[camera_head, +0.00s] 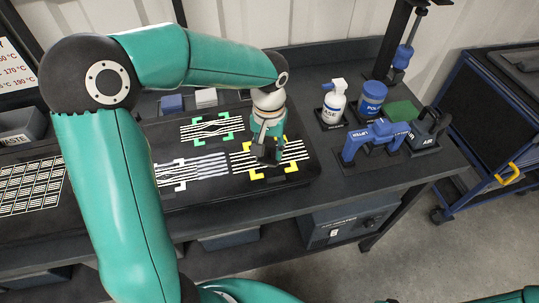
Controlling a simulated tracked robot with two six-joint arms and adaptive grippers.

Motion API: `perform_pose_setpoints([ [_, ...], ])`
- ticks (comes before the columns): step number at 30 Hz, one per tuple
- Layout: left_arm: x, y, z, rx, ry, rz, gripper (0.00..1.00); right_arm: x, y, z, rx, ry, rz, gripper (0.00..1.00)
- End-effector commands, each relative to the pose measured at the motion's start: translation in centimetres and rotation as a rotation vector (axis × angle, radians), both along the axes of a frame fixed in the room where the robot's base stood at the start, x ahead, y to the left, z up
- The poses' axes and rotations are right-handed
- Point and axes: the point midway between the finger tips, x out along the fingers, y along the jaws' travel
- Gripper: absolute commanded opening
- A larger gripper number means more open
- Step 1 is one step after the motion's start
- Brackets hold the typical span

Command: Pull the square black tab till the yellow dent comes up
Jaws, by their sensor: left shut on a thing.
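The yellow-marked dent area (257,175) is on the dark panel, with bright corner brackets around a patch of white lines that bend near the middle. My left gripper (268,151) reaches down from above onto this patch. It is shut on the square black tab, which is mostly hidden by the dark fingers. The gripper and wrist cover the middle of the patch, so the dent itself is hard to see. My right gripper is not in view.
A white spray bottle (333,104), a blue jar (371,97) and a blue tool (375,137) stand to the right. A blue cart (480,130) stands beyond.

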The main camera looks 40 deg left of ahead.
Motion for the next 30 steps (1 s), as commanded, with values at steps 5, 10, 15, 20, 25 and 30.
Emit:
perform_pose_setpoints([
  [5, 0.1, 0.1, 0.3, 0.001, -0.005, 0.001, 0.0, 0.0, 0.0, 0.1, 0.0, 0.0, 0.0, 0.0],
  [10, 0.1, 0.1, 0.3, 0.001, -0.006, 0.001, 0.47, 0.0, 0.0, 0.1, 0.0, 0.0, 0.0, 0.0],
  [15, 0.1, 0.0, 0.2, 0.0, -0.004, 0.001, 0.7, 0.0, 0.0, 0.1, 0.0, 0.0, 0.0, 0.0],
  [20, 0.1, 0.0, 0.1, 0.001, -0.003, 0.0, 0.7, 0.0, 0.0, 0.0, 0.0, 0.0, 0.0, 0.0],
  [25, 0.1, 0.0, 0.3, 0.0, -0.004, 0.0, 0.7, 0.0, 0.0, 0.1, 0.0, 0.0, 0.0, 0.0],
  [30, 0.2, 0.0, 2.0, 0.001, -0.007, -0.001, 0.7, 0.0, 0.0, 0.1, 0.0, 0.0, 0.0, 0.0],
])
